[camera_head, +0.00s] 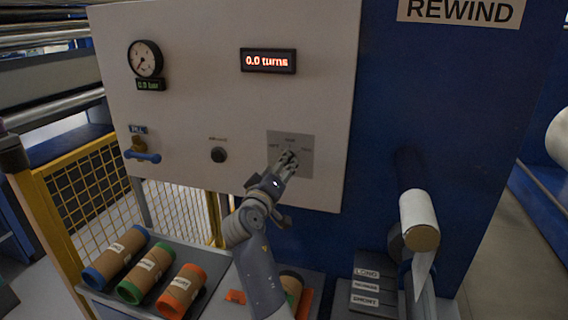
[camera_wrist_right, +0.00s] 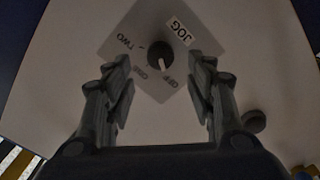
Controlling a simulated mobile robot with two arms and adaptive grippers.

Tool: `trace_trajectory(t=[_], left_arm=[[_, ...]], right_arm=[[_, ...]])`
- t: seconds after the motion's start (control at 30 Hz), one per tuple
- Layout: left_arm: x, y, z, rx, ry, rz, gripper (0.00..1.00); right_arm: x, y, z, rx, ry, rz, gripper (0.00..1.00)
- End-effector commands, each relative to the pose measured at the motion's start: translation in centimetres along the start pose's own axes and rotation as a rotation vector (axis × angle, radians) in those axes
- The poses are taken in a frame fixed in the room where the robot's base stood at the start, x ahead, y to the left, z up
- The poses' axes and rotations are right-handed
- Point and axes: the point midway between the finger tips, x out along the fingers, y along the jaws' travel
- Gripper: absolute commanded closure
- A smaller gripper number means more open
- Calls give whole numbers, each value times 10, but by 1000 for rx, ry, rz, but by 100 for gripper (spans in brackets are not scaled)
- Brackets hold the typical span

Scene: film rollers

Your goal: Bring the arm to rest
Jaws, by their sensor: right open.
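My right gripper (camera_head: 284,168) reaches up to the grey selector plate (camera_head: 305,142) on the white panel. In the right wrist view the gripper (camera_wrist_right: 162,82) is open, with a finger on each side and nothing between the tips. A dark round knob (camera_wrist_right: 160,54) on the plate (camera_wrist_right: 125,32) shows just beyond the fingertips, roughly midway between them. The plate carries the labels JOG, TWO, ONE and OFF. The knob's white mark points toward the OFF side. I cannot tell whether a finger touches the plate. My left gripper is not in view.
The white panel (camera_head: 200,100) has a gauge (camera_head: 145,58), a red display (camera_head: 268,61) reading 0.0 turns, a black knob (camera_head: 218,155) and a blue-handled valve (camera_head: 142,155). Several brown rolls (camera_head: 115,255) lie below. A white roll (camera_head: 418,212) sticks out at right.

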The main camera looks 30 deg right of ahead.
Motion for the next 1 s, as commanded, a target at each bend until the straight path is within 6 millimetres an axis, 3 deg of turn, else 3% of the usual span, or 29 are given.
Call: trace_trajectory(t=[0.2, 0.77, 0.87, 1.0], left_arm=[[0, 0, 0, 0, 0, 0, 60], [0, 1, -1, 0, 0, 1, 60], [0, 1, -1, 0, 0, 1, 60], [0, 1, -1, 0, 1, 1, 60]], right_arm=[[-18, 0, 0, 0, -1, 0, 49], [-20, -2, 4, 2, -5, -7, 49], [-25, -13, 27, 15, -32, -46, 49], [-50, -45, 92, 54, -116, -178, 49]])
